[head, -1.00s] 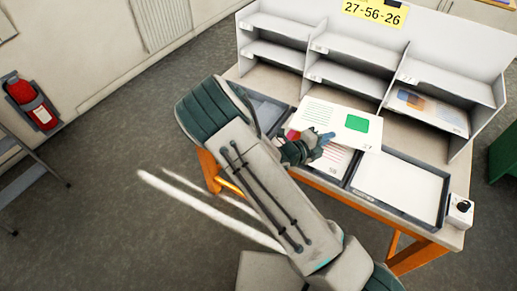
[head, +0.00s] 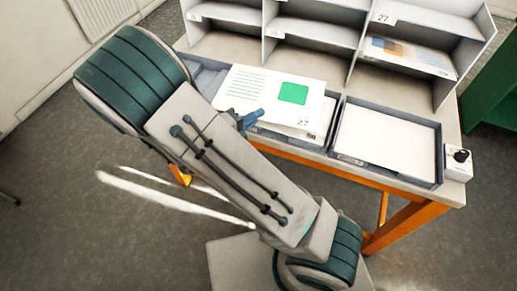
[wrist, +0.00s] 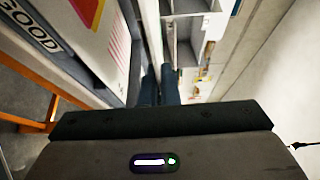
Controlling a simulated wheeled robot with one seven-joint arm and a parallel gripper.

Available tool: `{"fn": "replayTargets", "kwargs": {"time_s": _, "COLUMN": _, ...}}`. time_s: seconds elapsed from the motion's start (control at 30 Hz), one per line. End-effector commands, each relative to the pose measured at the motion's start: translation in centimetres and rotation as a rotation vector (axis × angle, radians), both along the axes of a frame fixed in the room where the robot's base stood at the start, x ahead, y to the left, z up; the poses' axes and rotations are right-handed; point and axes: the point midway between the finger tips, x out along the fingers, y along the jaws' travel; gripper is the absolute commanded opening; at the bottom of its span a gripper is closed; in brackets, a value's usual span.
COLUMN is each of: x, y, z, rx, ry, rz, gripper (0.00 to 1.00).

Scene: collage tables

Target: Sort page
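A white page (head: 262,92) with a green square, lines of text and the number 27 is in my gripper (head: 247,120). It is above the left and middle trays, in front of the shelf. In the wrist view, my gripper's dark fingers (wrist: 160,85) are together on the page's thin edge (wrist: 151,35). The shelf (head: 316,32) has several compartments. A label 27 is on the upper right shelf edge. A page with blue and orange shapes (head: 405,52) lies in the compartment below that label.
The right tray (head: 439,150) has a plain white inside. A small white box with a black knob (head: 459,159) stands at the table's right corner.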

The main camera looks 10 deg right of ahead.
Motion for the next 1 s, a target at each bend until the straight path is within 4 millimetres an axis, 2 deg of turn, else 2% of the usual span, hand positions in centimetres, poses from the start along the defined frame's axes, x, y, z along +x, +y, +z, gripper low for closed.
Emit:
{"fn": "replayTargets", "kwargs": {"time_s": 0.03, "x": -1.0, "y": 0.1, "z": -1.6, "rx": -0.001, "ry": -0.004, "rz": -0.020, "gripper": 0.00}}
{"fn": "replayTargets", "kwargs": {"time_s": 0.07, "x": -1.5, "y": 0.2, "z": -1.7, "rx": -0.003, "ry": -0.005, "rz": -0.030, "gripper": 0.00}}
{"fn": "replayTargets", "kwargs": {"time_s": 0.23, "x": -3.9, "y": 0.4, "z": -2.2, "rx": -0.020, "ry": -0.007, "rz": -0.083, "gripper": 0.00}}
{"fn": "replayTargets", "kwargs": {"time_s": 0.43, "x": -5.1, "y": 0.4, "z": -2.1, "rx": -0.030, "ry": -0.005, "rz": -0.110, "gripper": 0.00}}
{"fn": "replayTargets", "kwargs": {"time_s": 0.63, "x": -3.9, "y": -0.5, "z": -2.1, "rx": -0.029, "ry": -0.007, "rz": -0.114, "gripper": 0.00}}
{"fn": "replayTargets", "kwargs": {"time_s": 0.9, "x": -0.5, "y": -3.0, "z": -2.3, "rx": -0.029, "ry": -0.008, "rz": -0.113, "gripper": 0.00}}
{"fn": "replayTargets", "kwargs": {"time_s": 1.0, "x": -0.4, "y": -3.0, "z": -3.6, "rx": -0.036, "ry": 0.000, "rz": -0.110, "gripper": 0.00}}
